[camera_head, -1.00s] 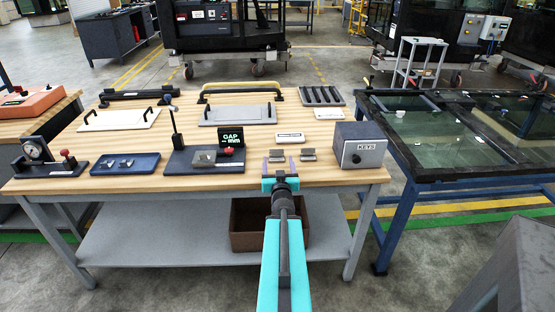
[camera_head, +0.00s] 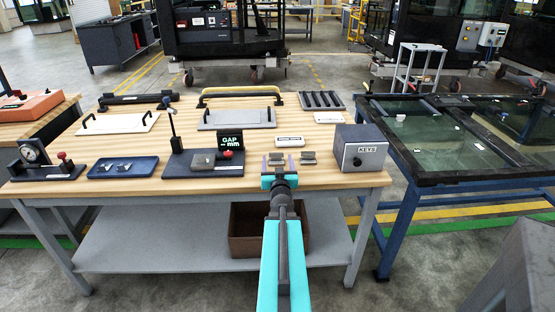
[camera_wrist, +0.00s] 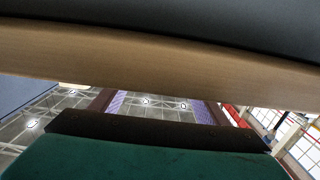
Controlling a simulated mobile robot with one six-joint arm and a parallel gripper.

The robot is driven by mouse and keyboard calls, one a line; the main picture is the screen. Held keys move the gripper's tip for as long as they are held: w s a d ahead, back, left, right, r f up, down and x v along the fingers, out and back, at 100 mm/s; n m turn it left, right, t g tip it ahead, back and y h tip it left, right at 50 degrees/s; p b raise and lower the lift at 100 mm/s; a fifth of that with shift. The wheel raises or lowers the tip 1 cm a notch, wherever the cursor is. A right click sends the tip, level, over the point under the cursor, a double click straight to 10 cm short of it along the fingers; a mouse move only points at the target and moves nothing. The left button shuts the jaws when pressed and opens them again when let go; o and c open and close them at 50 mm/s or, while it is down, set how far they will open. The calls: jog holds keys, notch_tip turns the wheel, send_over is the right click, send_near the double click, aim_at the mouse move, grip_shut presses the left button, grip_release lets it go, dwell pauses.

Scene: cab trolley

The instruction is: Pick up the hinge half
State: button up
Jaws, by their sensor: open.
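Two small grey metal pieces that look like hinge halves lie near the front edge of the wooden bench top. The left piece (camera_head: 277,157) shows between my gripper's fingertips in the head view; the right piece (camera_head: 308,158) lies just right of them. My gripper (camera_head: 278,164) is open, its two purple fingers apart at the bench's front edge. I cannot tell whether the fingers touch the left piece. In the wrist view the open fingers (camera_wrist: 160,104) show below a wooden edge, and no hinge half is visible there.
A grey KEYS box (camera_head: 362,150) stands close on the right. A gauge stand with a GAP display (camera_head: 230,141) stands left, and a blue tray (camera_head: 146,172) with small metal parts lies farther left. A white label plate (camera_head: 290,141) lies behind the pieces.

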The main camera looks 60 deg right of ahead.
aim_at(276, 154)
jog(key=shift+w+d, duration=0.1)
jog(key=shift+p+x, duration=0.6)
jog(key=shift+x, duration=1.85)
jog(key=shift+r, duration=0.1)
jog(key=c, duration=1.4)
